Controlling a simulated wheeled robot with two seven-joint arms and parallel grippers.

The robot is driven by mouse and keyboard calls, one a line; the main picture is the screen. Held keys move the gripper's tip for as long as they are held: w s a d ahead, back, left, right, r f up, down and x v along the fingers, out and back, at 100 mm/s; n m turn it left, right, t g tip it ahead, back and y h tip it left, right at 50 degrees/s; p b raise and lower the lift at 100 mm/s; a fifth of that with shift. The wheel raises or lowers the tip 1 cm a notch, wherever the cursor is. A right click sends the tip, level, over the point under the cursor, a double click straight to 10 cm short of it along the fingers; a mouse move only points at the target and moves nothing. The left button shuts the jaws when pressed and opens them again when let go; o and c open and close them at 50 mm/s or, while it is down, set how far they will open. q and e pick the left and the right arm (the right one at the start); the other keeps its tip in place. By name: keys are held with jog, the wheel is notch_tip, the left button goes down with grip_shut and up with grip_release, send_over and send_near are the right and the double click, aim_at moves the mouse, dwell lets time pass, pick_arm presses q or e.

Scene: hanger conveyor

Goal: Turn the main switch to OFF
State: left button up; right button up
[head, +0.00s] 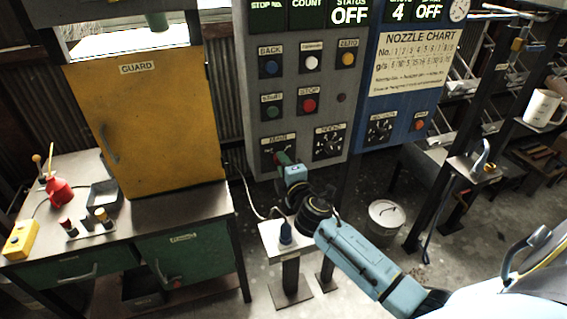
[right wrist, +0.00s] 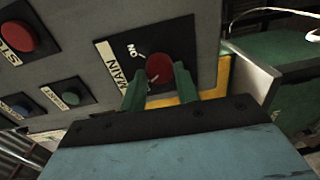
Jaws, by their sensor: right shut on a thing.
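The main switch is a round red knob (right wrist: 159,67) on a black plate, under a MAIN label and beside the word ON, in the right wrist view. In the head view its black plate (head: 267,146) is at the lower left of the grey control panel, and my gripper partly covers the switch. My right gripper (right wrist: 158,84) has its green fingers on either side of the red knob and is shut on it. In the head view the right gripper (head: 284,159) reaches up to the switch from below. The OFF mark is hidden. My left gripper is not in view.
A red STOP button (head: 309,105) and a green button (head: 272,111) sit above the switch. The MODE dial (head: 328,143) is close on its right. A small white-topped stand (head: 270,238) is below my right arm. A workbench (head: 190,206) with a yellow guard is at left.

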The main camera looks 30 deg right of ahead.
jog(key=shift+n, duration=1)
jog(key=shift+f, duration=0.1)
jog(key=o, duration=1)
jog(key=v, duration=1.3)
jog(key=shift+s+a, duration=0.1)
jog(key=shift+s, duration=0.1)
